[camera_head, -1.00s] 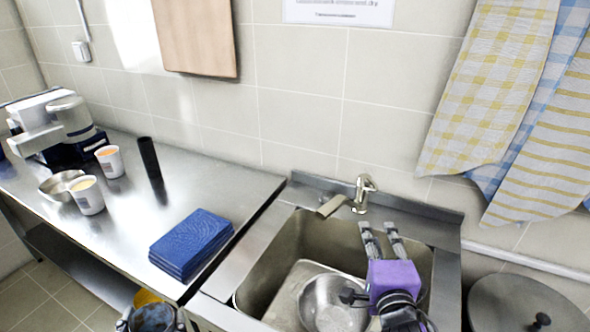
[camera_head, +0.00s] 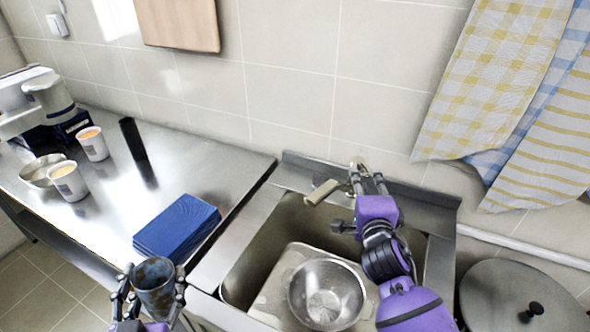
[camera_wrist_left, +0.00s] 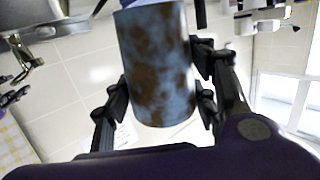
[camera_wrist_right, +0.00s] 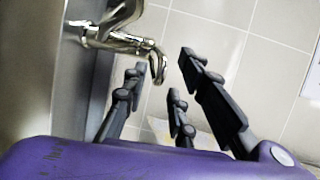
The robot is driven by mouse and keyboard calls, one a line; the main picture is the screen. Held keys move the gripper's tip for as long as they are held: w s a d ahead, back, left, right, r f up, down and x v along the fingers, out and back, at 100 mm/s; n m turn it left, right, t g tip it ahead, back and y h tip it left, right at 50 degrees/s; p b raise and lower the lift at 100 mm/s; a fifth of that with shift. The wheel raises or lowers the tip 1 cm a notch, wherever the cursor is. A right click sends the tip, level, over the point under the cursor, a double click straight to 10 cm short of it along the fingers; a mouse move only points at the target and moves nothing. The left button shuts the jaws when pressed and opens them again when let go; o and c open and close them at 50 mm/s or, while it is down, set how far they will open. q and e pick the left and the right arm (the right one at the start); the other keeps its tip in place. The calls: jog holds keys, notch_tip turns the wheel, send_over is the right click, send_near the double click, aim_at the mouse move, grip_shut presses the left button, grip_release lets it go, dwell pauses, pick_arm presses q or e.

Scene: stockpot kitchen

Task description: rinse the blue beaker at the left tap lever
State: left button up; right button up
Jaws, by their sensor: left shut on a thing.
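The blue beaker (camera_head: 155,287), stained with brown patches, is held upright in front of the counter's near edge. My left gripper (camera_head: 152,290) is shut on it; the left wrist view shows the beaker (camera_wrist_left: 157,65) between the fingers. The chrome tap (camera_head: 357,168) stands at the sink's back edge, partly hidden by my right gripper (camera_head: 370,182). A flat pale bar (camera_head: 322,191) sticks out to the tap's left. In the right wrist view my right gripper's fingers are apart and empty, just beside the tap (camera_wrist_right: 125,40). I cannot tell whether they touch it.
The steel sink (camera_head: 262,245) holds a metal bowl (camera_head: 327,293). Blue folded cloths (camera_head: 177,228) lie on the counter near the sink. Cups (camera_head: 70,183), a black cylinder (camera_head: 131,138) and a small bowl stand further left. A lidded pot (camera_head: 525,295) is at the right.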

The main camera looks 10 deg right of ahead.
aim_at(362, 176)
jog(key=shift+x, duration=1.65)
grip_shut()
